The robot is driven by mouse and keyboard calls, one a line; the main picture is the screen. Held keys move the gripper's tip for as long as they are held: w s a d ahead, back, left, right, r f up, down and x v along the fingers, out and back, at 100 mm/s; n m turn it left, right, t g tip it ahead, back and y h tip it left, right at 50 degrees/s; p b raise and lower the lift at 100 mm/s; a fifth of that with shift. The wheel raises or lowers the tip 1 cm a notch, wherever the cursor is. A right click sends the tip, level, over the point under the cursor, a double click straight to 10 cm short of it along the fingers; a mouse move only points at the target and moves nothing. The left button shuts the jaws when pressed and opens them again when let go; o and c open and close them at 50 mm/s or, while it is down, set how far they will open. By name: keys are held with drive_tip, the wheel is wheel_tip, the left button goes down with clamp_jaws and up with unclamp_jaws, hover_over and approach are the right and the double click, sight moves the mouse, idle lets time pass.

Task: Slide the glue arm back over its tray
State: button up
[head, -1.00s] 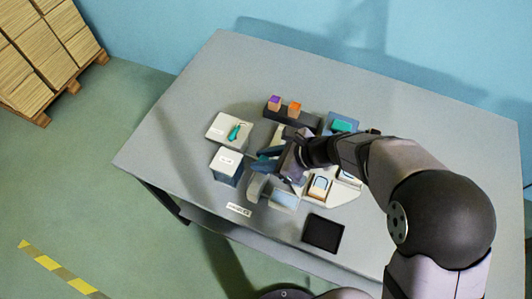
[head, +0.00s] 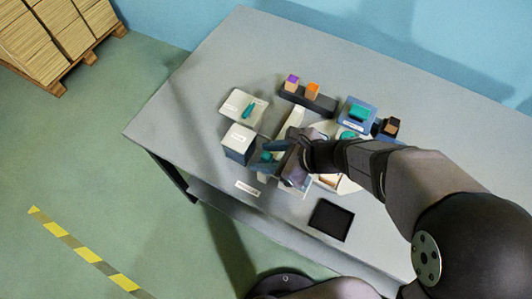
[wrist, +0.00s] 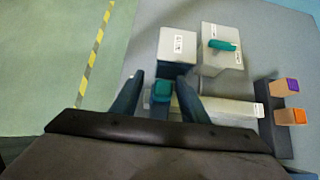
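My gripper (wrist: 163,94) is low over the middle of the table, its two dark blue fingers apart. A teal knob (wrist: 161,91) on a blue block stands between the fingers, with narrow gaps seeming to show on both sides. It also shows in the head view (head: 266,157), beside my gripper (head: 270,154). A long pale bar (wrist: 228,110), perhaps the glue arm, runs behind the right finger; its link to the knob is hidden. In the head view the bar (head: 291,122) reaches toward the black rack. I cannot identify the glue tray; my arm covers much of the machine.
A white-topped box (head: 239,138) and a pale box with a teal handle (head: 240,107) stand close left. A black rack (head: 308,100) holds purple- and orange-topped blocks. A blue block with a teal top (head: 358,113) stands right. A black pad (head: 330,220) lies in front. The table's left is clear.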

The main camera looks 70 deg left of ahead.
drive_tip(key=shift+w+r, duration=0.1)
drive_tip(key=shift+w, duration=0.05)
drive_tip(key=shift+v, duration=3.55)
